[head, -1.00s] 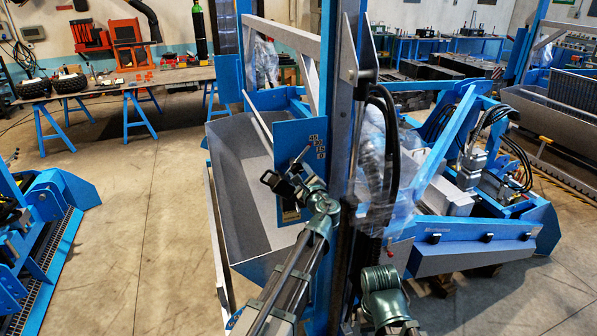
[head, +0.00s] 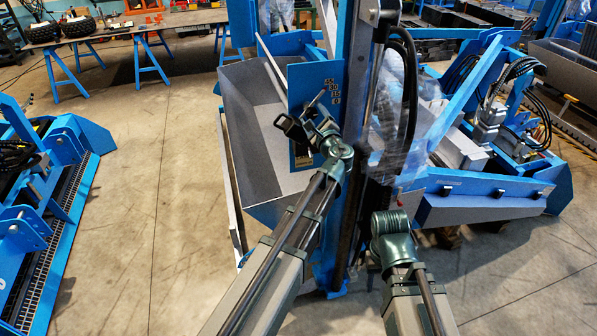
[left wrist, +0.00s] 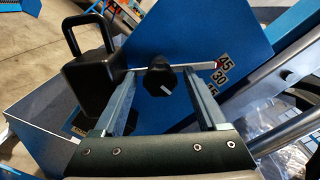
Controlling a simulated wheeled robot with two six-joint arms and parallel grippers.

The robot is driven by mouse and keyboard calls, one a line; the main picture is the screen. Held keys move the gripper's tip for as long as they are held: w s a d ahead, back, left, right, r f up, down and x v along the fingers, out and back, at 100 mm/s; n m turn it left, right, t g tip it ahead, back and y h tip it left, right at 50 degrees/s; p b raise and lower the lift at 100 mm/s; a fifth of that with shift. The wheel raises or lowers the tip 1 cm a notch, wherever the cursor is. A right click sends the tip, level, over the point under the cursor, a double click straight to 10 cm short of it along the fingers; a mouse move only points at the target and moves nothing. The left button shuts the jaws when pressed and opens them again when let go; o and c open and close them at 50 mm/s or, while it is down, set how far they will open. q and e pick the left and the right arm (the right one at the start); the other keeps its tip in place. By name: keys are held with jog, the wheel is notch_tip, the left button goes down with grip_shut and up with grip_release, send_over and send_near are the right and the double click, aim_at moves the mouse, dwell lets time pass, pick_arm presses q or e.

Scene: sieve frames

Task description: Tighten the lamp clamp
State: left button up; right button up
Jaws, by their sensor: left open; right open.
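A black lobed knob (left wrist: 158,80) sits in front of the blue plate (left wrist: 200,38) in the left wrist view, with a thin pale rod behind it. My left gripper (left wrist: 160,72) is open, its two fingers on either side of the knob with gaps visible. Whether they touch it elsewhere is unclear. A black block with a loop handle (left wrist: 90,78), perhaps the lamp, is just left of the fingers. In the head view my left gripper (head: 318,124) is small and dark before the plate (head: 316,80). My right arm enters from below; its gripper does not show.
The plate carries angle numbers and stands against a grey hopper (head: 240,95). A blue upright post (head: 345,60) and black hoses (head: 408,90) stand close to the right of my left arm. Open floor (head: 160,150) lies to the left.

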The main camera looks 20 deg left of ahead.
pick_arm(q)
jog(key=n, duration=0.5)
jog(key=shift+n, duration=0.4)
jog(key=n, duration=0.5)
jog(key=shift+n, duration=0.4)
jog(key=n, duration=0.4)
jog(key=shift+n, duration=0.3)
jog(key=n, duration=0.5)
jog(key=shift+n, duration=0.4)
jog(key=v, duration=1.4)
jog(key=s+a+f+g+h, duration=0.2)
jog(key=s+f+g, duration=0.3)
jog(key=f, duration=0.4)
jog(key=s+a+f+g+h, duration=0.2)
jog(key=s+a+f+g, duration=0.3)
jog(key=f, duration=0.4)
jog(key=shift+s+f+g+h, duration=0.35)
jog(key=shift+s+g, duration=0.25)
jog(key=shift+s, duration=0.35)
jog(key=shift+a, duration=0.15)
